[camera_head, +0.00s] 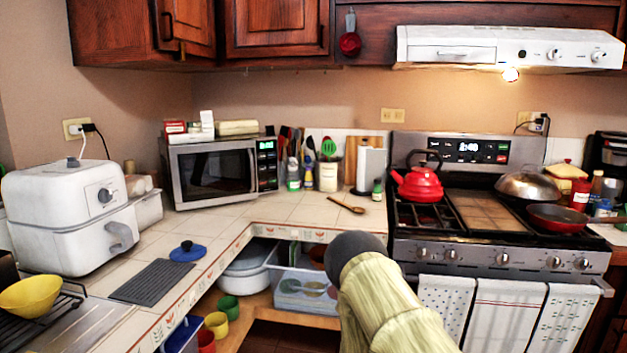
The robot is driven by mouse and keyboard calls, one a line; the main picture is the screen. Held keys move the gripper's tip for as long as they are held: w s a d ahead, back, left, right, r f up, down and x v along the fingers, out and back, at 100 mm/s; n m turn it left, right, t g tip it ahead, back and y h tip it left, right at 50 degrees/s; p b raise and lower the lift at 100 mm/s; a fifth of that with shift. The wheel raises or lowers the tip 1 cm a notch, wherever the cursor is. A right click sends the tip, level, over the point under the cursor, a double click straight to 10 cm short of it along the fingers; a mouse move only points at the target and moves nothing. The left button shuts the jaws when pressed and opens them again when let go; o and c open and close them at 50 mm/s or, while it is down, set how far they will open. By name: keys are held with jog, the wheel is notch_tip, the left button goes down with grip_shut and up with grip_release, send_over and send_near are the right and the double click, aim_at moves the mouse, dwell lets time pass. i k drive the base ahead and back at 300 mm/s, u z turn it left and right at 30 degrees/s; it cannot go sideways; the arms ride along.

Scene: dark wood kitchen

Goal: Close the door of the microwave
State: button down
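The microwave (215,172) stands on the tiled counter in the back left corner, with a silver frame, a dark window and a control panel with a green display at its right. Its door (212,174) looks flush with the front or nearly so. I cannot tell whether a small gap is left. Part of my arm shows at the bottom centre, pale yellow with a dark grey rounded end, in front of the counter corner and well apart from the microwave. My gripper's fingers do not show.
A white air fryer (68,215) stands on the left counter, near a blue lid (187,252) and a dark ribbed mat (155,281). A wooden spoon (346,205) lies right of the microwave. The stove (480,252) holds a red kettle (417,184). The tiles before the microwave are clear.

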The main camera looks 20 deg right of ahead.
aim_at(217, 174)
jog(key=z, duration=0.25)
jog(key=i, duration=0.75)
jog(key=u, duration=0.95)
